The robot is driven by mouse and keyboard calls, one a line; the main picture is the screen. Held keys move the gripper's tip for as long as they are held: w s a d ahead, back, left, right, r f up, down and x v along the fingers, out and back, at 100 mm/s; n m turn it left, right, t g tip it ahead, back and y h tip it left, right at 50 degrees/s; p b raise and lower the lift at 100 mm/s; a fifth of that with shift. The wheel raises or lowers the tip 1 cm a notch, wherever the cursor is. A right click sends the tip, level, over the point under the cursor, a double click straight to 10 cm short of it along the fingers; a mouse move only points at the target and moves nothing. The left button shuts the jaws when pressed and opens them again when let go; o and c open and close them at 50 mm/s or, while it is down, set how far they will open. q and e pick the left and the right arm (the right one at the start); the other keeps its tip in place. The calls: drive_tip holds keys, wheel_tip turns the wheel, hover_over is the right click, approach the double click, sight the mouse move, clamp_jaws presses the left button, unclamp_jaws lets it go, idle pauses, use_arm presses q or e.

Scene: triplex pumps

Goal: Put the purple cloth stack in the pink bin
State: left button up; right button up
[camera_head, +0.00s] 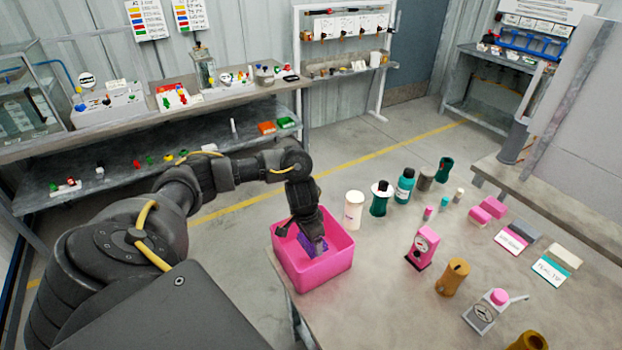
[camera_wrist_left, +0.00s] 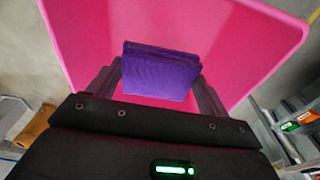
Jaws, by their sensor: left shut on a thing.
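The pink bin (camera_head: 318,270) stands at the near left corner of the table. My left gripper (camera_head: 312,245) reaches down into the bin's opening. It is shut on the purple cloth stack (camera_wrist_left: 160,72), which sits between both fingers in the left wrist view. The stack shows only partly in the head view (camera_head: 322,245), behind the gripper. I cannot tell whether the stack touches the bin floor. My right gripper is not in view.
White and green bottles (camera_head: 354,210) stand just right of the bin. A pink gauge block (camera_head: 422,249) and a brown cylinder (camera_head: 452,277) stand farther right. Labelled cloth-like stacks (camera_head: 512,236) lie at the right. The table between them is partly clear.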

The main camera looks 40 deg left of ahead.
sight(306, 242)
use_arm(q)
wheel_tip(306, 242, down, 3)
drive_tip(key=shift+w+r, duration=0.15)
drive_tip(key=shift+r, duration=0.05)
drive_tip(key=shift+f+b, duration=0.8)
drive_tip(key=shift+f, duration=1.25)
drive_tip(key=o, duration=0.9)
drive_tip(key=shift+f, duration=0.15)
drive_tip(key=shift+r, duration=0.5)
drive_tip(key=r+p, duration=0.1)
drive_tip(key=r, duration=0.2)
drive_tip(key=s+r+p, duration=0.1)
drive_tip(key=r, duration=0.3)
drive_tip(key=r+p, duration=0.2)
drive_tip(key=r, duration=0.1)
drive_tip(key=shift+s+a+r, duration=0.2)
drive_tip(key=shift+a+r, duration=0.05)
drive_tip(key=shift+r, duration=0.05)
drive_tip(key=shift+s+r, duration=0.1)
drive_tip(key=shift+r, duration=0.25)
